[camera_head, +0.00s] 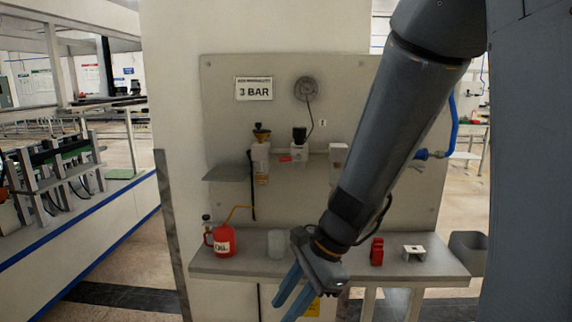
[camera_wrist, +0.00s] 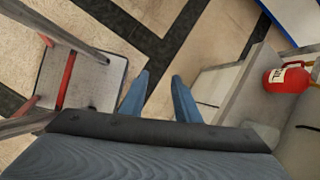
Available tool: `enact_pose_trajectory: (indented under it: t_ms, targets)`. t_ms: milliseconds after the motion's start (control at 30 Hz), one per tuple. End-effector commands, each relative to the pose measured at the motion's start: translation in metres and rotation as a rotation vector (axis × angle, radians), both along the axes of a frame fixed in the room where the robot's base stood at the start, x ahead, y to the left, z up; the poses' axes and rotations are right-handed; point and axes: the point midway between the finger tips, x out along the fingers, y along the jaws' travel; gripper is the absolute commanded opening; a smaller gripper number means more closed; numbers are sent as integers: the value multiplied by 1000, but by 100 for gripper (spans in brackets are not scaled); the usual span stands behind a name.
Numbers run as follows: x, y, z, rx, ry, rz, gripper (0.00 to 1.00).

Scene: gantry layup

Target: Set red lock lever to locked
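A small red lever-like piece (camera_head: 285,159) shows on the wall panel, left of the middle white unit with a black top (camera_head: 299,146). It is too small for me to tell its setting. My gripper (camera_head: 281,311) hangs below and in front of the panel, low at the shelf's front edge, well away from the red piece. Its two blue fingers point down. The wrist view shows the fingers (camera_wrist: 160,76) apart with nothing between them, over the floor. The red piece is not in the wrist view.
The grey panel (camera_head: 225,100) carries a "3 BAR" sign (camera_head: 254,89), a gauge (camera_head: 307,89) and a yellow-topped unit (camera_head: 261,160). The shelf (camera_head: 225,268) holds a red oil can (camera_head: 224,242), a clear cup (camera_head: 277,244), a red block-like item (camera_head: 377,252) and a white bracket (camera_head: 414,252).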

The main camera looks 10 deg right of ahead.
Motion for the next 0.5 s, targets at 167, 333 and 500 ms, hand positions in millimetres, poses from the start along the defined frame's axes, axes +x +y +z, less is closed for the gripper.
enact_pose_trajectory:
  t_ms: [167, 333, 500]
  targets:
    - [63, 22, 37, 365, 194, -580, 29]
    - [139, 11, 91, 790, 389, -1050, 29]
    - [206, -35, 147, 1239, 564, -1361, 29]
